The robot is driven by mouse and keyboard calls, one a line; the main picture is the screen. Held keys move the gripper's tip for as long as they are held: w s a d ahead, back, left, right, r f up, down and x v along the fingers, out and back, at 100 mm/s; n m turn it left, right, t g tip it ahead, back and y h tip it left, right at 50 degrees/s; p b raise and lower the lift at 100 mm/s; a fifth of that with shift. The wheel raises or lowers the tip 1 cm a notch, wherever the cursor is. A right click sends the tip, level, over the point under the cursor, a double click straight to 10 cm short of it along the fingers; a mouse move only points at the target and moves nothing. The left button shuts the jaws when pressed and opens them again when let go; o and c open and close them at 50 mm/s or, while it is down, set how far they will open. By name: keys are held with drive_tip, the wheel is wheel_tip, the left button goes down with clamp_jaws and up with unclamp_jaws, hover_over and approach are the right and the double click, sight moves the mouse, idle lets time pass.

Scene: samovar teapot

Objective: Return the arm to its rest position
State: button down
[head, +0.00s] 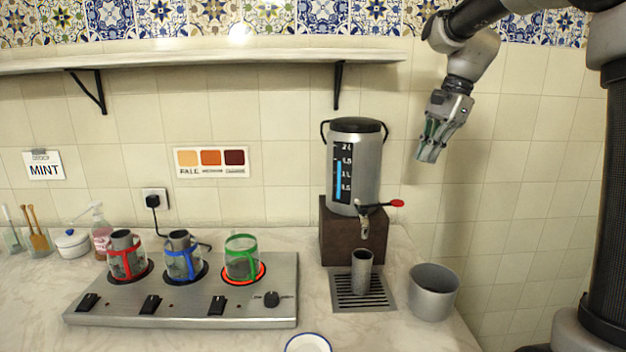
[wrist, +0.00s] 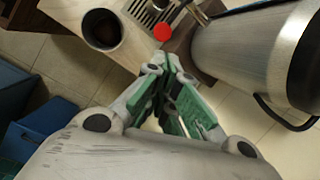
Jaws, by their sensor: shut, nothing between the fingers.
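My gripper (head: 431,152) is in the air at the upper right of the head view, to the right of the samovar (head: 353,165) and clear of it. Its green-padded fingers point down and are shut with nothing between them. In the wrist view the fingers (wrist: 170,72) are also together and empty. My arm reaches in from the top right of the head view. The samovar's steel body (wrist: 250,45) shows at the right of the wrist view, with the red tap knob (wrist: 164,32) beyond the fingertips.
A grey bin (head: 433,304) stands at the counter's right end, beside a metal cup (head: 362,271) on the drip tray (head: 347,304). A hot plate (head: 190,312) holds red, blue and green glass holders; the green one's ring glows. A shelf (head: 200,60) runs above.

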drive_tip(key=s+d+f+n+t+h, duration=0.1)
drive_tip(key=s+n, duration=0.3)
drive_tip(key=s, duration=0.5)
drive_tip(key=s+d+f+n+t+h, duration=0.1)
drive_tip(key=s+d+f+n, duration=0.3)
drive_tip(key=s, duration=0.4)
drive_tip(key=s+d+f+n+t+h, duration=0.1)
drive_tip(key=s+d+f+n, duration=0.1)
drive_tip(key=s+n, duration=0.3)
drive_tip(key=s, duration=0.4)
drive_tip(key=shift+s+d+f+t+h, duration=0.25)
drive_tip(key=shift+s+t+h, duration=0.05)
drive_tip(key=shift+t, duration=0.1)
